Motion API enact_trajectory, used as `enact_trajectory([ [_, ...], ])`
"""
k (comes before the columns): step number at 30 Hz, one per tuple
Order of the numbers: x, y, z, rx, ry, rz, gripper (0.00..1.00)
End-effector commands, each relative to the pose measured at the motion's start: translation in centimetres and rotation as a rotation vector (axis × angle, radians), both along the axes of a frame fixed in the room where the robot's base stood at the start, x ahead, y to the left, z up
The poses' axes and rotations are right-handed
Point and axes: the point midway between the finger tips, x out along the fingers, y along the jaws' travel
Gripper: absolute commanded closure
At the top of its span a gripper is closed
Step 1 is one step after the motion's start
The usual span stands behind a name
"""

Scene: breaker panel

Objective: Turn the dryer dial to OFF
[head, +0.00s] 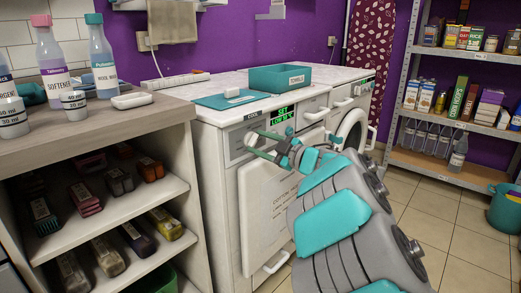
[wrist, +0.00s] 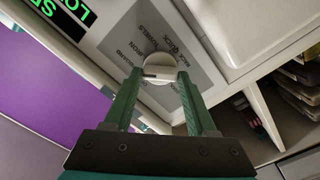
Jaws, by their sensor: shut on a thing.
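The dryer dial (wrist: 160,62) is a round pale knob on a grey label plate in the wrist view. A dark mark shows on the left part of its face. Printed words circle it, but I cannot read OFF among them. My gripper (wrist: 160,74) has its two green fingers on either side of the dial, shut on it. In the head view my gripper (head: 262,143) reaches the control panel of the front white machine (head: 232,185), beside a lit green display (head: 283,116).
A teal box (head: 280,78) and a teal board (head: 230,99) lie on the machine tops. A wooden counter with bottles (head: 103,60) and open shelves stands at left. A second machine (head: 353,127) adjoins behind.

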Motion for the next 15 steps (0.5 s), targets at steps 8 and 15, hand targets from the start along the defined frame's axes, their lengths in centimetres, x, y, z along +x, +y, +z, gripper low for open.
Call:
enact_trajectory([
  [8, -0.07, 0.01, -0.49, -0.166, -0.208, 0.001, 0.99],
  [15, -0.06, -0.04, -0.64, -0.301, -0.379, 0.0, 0.99],
])
